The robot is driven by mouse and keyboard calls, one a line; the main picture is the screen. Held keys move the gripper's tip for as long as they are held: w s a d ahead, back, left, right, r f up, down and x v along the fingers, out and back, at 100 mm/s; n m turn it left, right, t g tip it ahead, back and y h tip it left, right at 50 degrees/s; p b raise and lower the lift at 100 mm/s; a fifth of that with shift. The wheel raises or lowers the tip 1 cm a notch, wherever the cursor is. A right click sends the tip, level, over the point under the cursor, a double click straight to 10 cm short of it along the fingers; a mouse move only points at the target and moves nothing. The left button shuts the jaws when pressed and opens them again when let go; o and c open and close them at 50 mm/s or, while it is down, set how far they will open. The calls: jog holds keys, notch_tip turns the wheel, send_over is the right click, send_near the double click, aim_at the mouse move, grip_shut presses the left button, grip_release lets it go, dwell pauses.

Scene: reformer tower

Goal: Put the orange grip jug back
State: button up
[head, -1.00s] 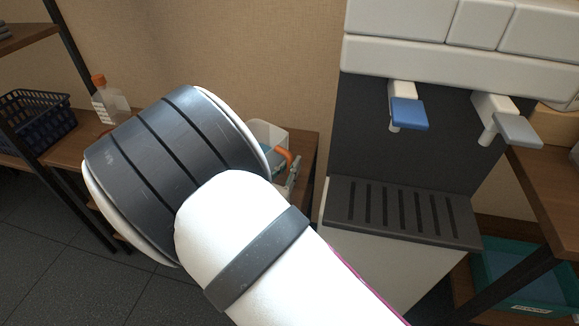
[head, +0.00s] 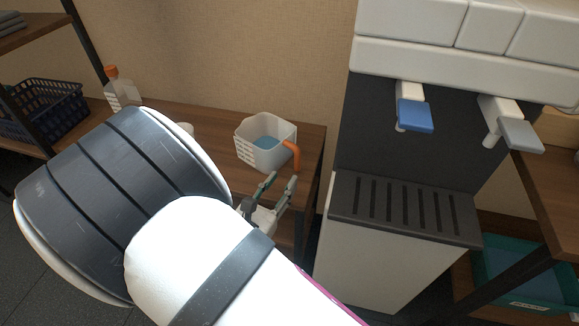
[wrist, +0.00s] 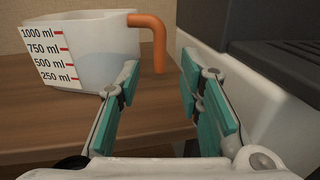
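The orange grip jug (head: 262,146) stands upright on the wooden shelf to the left of the dispenser. It is a clear white jug with blue-looking contents and an orange handle on its right side. In the wrist view the jug (wrist: 95,40) shows red volume marks, and its orange handle (wrist: 153,35) hangs above and between my fingers. My gripper (head: 277,185) is in front of the shelf, just below the handle. In the wrist view my gripper (wrist: 158,95) is open, with teal pads apart and nothing between them. My arm hides part of the shelf in the head view.
A white dispenser (head: 385,265) with a slotted drip tray (head: 405,208) and blue and grey levers stands close on the right. An orange-capped bottle (head: 120,90) and a dark blue basket (head: 50,105) are at left. A teal bin (head: 515,300) sits low right.

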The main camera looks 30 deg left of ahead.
jog(key=shift+s, duration=1.45)
jog(key=shift+s, duration=0.1)
